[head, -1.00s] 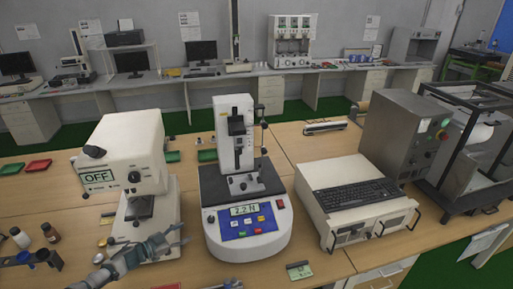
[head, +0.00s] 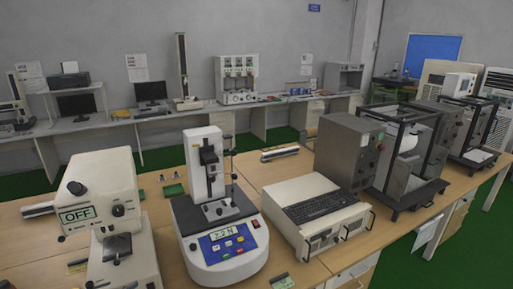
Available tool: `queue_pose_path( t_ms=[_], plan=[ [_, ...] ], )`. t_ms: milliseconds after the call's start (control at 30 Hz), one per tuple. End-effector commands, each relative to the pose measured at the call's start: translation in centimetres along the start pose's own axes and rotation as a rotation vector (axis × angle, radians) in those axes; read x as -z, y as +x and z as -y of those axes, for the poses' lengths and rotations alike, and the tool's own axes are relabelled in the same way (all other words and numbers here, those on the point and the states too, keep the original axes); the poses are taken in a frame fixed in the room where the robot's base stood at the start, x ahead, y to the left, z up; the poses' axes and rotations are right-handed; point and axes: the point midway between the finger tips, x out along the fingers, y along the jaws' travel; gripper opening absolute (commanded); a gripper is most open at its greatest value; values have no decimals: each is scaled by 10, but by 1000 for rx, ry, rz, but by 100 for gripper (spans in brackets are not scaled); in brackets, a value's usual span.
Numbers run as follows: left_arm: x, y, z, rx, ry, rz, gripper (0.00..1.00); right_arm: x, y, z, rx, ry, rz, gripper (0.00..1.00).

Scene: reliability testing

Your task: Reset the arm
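Neither of my grippers shows in the head view. The task's arm is not clearly one thing here; my own arms are out of view. A white instrument with a display reading OFF (head: 95,203) stands at the left of the near bench. A white tester with a dark upper plate (head: 218,228) stands at the centre. It has a blue button panel, a lit display and a vertical column (head: 206,160) with a black head.
A beige unit with a black keyboard (head: 318,207) and a grey control cabinet (head: 345,150) stand right of the tester. Black-framed machines (head: 405,160) stand farther right. A wooden bench (head: 265,172) carries them. A back counter (head: 150,118) runs along the wall.

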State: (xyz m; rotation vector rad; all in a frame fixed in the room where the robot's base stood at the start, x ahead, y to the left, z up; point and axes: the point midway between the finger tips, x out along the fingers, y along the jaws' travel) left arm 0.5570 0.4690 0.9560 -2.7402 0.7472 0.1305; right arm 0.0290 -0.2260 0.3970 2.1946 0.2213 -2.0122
Motion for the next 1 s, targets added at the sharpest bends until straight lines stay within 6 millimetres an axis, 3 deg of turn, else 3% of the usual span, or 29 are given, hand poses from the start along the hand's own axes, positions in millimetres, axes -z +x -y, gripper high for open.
queue_pose_path(
  t_ms=[267,367,467,567,667,700,800,900,1000],
  plan=[
    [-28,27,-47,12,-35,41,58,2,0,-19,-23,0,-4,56],
    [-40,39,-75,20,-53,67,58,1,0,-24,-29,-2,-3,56],
    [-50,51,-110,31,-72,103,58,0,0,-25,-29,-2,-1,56],
    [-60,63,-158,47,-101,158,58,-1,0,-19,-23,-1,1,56],
    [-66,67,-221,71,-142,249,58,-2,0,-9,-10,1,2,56],
    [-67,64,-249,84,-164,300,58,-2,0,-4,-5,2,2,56],
    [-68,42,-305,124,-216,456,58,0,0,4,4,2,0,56],
    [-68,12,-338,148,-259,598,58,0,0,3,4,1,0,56],
    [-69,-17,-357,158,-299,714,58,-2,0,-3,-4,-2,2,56]
  ],
)
